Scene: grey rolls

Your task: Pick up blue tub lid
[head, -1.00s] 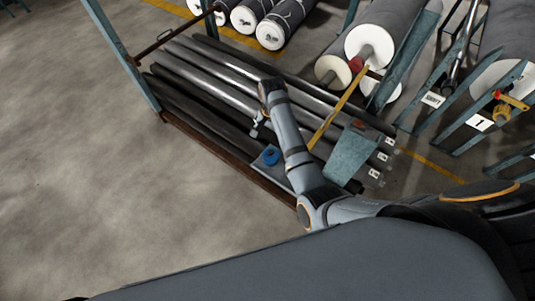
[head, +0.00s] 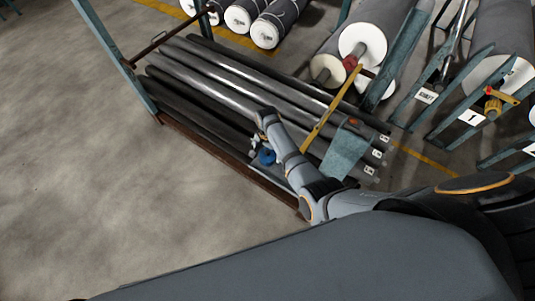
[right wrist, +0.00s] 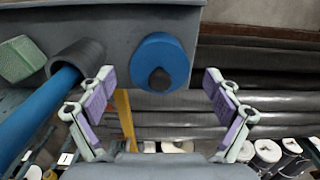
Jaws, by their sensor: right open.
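The blue tub lid (head: 267,157) is a small round blue disc by the grey shelf at the near end of the rack, partly hidden by my right arm. In the right wrist view the lid (right wrist: 144,52) is a blue disc with a dark round knob, in front of a grey surface. My right gripper (head: 255,144) is just beside the lid in the head view. In the right wrist view my right gripper (right wrist: 158,84) is open and empty, with one finger pad on each side of the lid and gaps between. My left gripper is out of view.
A dark tube with a blue rod (right wrist: 38,112) and a green block (right wrist: 18,60) sit left of the lid. Long dark rollers (head: 190,75) lie behind my right arm. A yellow bar (head: 330,110) and a grey-green sheet (head: 345,150) are close by. Open floor lies left.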

